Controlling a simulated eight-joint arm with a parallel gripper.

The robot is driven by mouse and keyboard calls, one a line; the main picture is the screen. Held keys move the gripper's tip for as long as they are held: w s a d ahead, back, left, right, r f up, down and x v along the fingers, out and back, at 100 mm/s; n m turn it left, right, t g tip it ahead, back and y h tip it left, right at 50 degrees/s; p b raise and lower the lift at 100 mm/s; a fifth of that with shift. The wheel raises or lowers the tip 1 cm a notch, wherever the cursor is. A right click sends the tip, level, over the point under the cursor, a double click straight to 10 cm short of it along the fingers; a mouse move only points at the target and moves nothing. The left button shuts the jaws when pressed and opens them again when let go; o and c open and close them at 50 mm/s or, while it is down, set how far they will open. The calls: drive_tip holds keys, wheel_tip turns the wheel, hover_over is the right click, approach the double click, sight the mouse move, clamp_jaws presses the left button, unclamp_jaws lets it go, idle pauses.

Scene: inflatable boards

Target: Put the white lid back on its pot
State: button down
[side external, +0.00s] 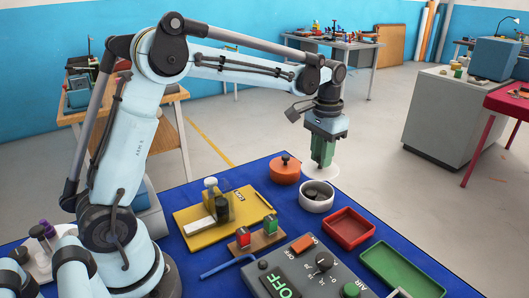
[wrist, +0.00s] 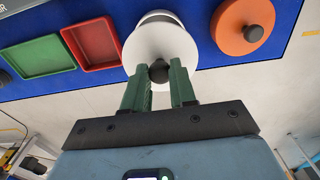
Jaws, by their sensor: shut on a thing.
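My gripper (side external: 322,165) has green fingers and is shut on the dark knob (wrist: 158,72) of the white lid (wrist: 150,40). The lid is a flat round disc, held in the air; it also shows in the side external view (side external: 328,171), below the fingers. The white pot (side external: 317,206) stands uncovered on the blue table, with something dark inside. In the side view the lid appears above and slightly right of the pot, apart from it. In the wrist view the lid hides most of the pot, whose rim (wrist: 157,14) peeks out behind.
An orange pot with its lid on (side external: 285,172) stands just left of the white pot. A red tray (side external: 373,230) and a green tray (side external: 437,289) lie to the right. A yellow board (side external: 190,220), a red-and-green button block (side external: 262,243) and a grey control panel (side external: 340,277) lie nearer.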

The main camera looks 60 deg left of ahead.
sight(319, 174)
drive_tip(key=shift+f, duration=3.25)
drive_tip(key=c, duration=0.8)
unclamp_jaws()
drive_tip(key=o, duration=0.4)
drive_tip(key=shift+o, duration=0.2)
drive_tip(key=shift+r, duration=0.15)
drive_tip(key=shift+r, duration=3.4)
drive_tip(key=shift+s, duration=0.1)
